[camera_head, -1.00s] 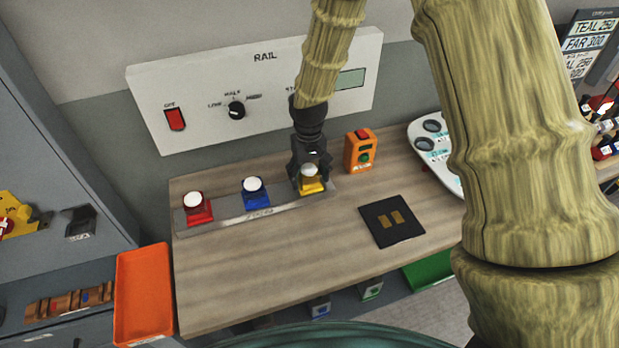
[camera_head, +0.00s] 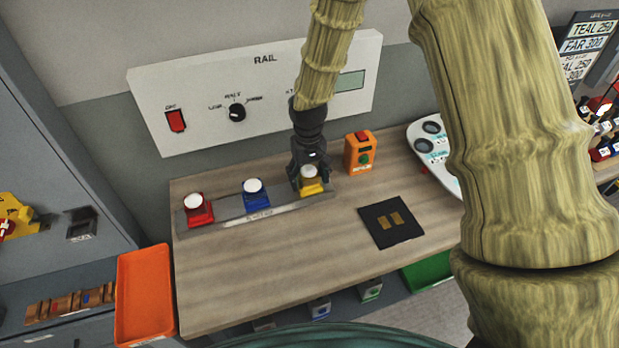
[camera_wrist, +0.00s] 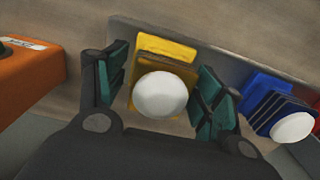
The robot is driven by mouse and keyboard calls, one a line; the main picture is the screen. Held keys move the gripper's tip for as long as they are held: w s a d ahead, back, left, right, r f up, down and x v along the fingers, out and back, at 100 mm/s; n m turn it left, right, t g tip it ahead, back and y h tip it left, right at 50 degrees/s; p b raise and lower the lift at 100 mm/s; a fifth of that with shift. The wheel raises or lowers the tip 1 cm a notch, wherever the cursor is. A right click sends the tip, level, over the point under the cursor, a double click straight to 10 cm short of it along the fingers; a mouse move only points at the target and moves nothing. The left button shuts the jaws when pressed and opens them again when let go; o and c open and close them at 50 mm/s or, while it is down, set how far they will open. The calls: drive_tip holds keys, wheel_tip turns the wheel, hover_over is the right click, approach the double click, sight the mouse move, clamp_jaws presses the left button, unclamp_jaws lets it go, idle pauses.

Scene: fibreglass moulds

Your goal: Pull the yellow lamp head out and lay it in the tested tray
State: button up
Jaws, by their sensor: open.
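The yellow lamp head (camera_head: 311,187), with a white dome on top, stands at the right end of a grey rail (camera_head: 240,214) on the wooden bench. My gripper (camera_head: 309,180) points down over it. In the wrist view my open gripper (camera_wrist: 160,92) has one finger on each side of the yellow lamp head (camera_wrist: 165,48), with a gap visible at the right finger. Whether the left finger touches it I cannot tell. The orange tray (camera_head: 145,298) is at the bench's left and the green tray (camera_head: 431,273) at its front right; no tested label is readable on either.
A blue lamp head (camera_head: 256,194) and a red lamp head (camera_head: 197,210) stand on the same rail to the left. An orange box with buttons (camera_head: 360,153) is close on the right. A black pad (camera_head: 390,222) lies on the bench. The front middle of the bench is clear.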

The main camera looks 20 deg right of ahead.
sight(309, 169)
idle(0.7)
drive_tip(key=c, duration=1.3)
drive_tip(key=shift+c, duration=0.2)
drive_tip(key=shift+r+p, duration=0.25)
drive_tip(key=shift+p, duration=0.15)
drive_tip(key=shift+r+p, duration=2)
drive_tip(key=shift+r, duration=0.75)
